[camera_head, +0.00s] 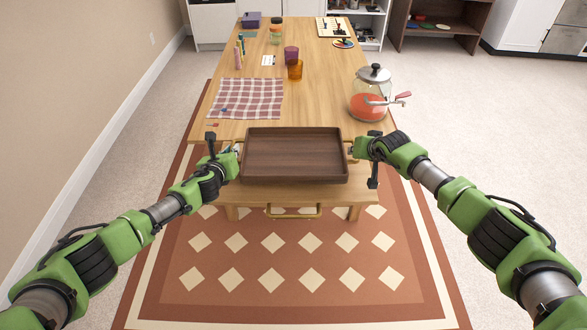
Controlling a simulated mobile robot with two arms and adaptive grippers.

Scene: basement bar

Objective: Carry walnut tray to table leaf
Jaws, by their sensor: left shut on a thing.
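The walnut tray (295,172) is a dark brown, empty rectangular tray with a raised rim. It looks level and is in front of the main table's near edge, above the table leaf (340,194). The leaf is a lower light-wood surface, and the tray hides most of it. I cannot tell whether the tray touches the leaf. My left gripper (238,152) is shut on the tray's left side. My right gripper (351,151) is at its right side and appears shut on it, though its fingertips are small in view.
The wooden table (320,100) holds a checked cloth (250,97), a glass jar with red liquid (368,104), an amber cup (295,69) and a purple cup (291,54). A brass handle (293,212) hangs below the leaf. The patterned rug (290,260) in front is clear.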

